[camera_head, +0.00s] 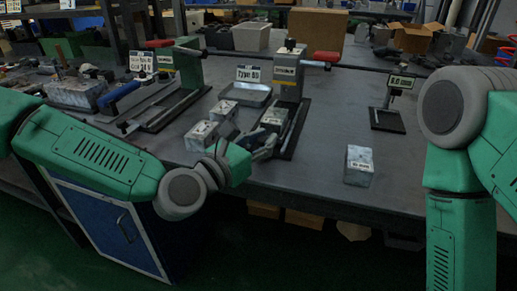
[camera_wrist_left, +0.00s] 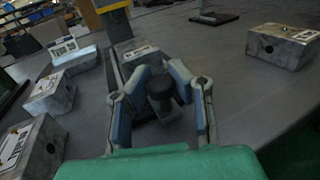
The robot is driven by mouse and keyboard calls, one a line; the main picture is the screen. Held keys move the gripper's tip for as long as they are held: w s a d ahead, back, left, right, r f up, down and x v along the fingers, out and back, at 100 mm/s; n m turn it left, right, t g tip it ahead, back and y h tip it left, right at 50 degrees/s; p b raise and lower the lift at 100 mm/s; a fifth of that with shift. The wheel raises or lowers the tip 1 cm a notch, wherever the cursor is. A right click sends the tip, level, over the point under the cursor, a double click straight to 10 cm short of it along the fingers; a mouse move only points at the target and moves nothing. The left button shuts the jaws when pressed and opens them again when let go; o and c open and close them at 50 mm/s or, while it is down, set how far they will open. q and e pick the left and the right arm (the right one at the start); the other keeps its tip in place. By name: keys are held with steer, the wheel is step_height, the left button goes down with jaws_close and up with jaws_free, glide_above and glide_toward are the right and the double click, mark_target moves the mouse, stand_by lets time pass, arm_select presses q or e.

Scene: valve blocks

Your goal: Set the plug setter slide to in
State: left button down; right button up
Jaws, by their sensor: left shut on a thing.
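The plug setter stands mid-table in the head view as a post (camera_head: 288,80) with a red handle and a dark base rail (camera_head: 291,140). Its slide shows as a grey labelled block (camera_wrist_left: 132,50) on the rail in the left wrist view, with a dark round knob (camera_wrist_left: 160,92) on the near side. My left gripper (camera_head: 268,146) is low over the near end of the rail. In the wrist view its fingers (camera_wrist_left: 160,76) are on both sides of the knob, shut on it. My right gripper is out of view; only that arm shows.
Metal blocks (camera_head: 201,135) stand left of the rail, and a single block (camera_head: 359,166) stands to its right. A metal tray (camera_head: 246,94) lies behind. Another station (camera_head: 188,70) is at left, and a small stand (camera_head: 388,118) at right. The table between is clear.

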mark_target(268, 127)
arm_select(q)
steer(key=w, duration=0.2)
steer(key=w+d+b, duration=0.1)
steer(key=w, duration=0.1)
steer(key=w+d, duration=0.1)
steer(key=w, duration=0.1)
steer(key=shift+f, duration=0.1)
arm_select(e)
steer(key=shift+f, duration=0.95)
arm_select(q)
steer(key=shift+a, duration=0.1)
steer(key=c, duration=1.3)
jaws_free()
steer(key=shift+s+a, duration=0.1)
steer(key=v, duration=1.1)
steer(key=shift+a, duration=0.1)
steer(key=shift+s+a, duration=0.15)
steer(key=shift+s, duration=0.15)
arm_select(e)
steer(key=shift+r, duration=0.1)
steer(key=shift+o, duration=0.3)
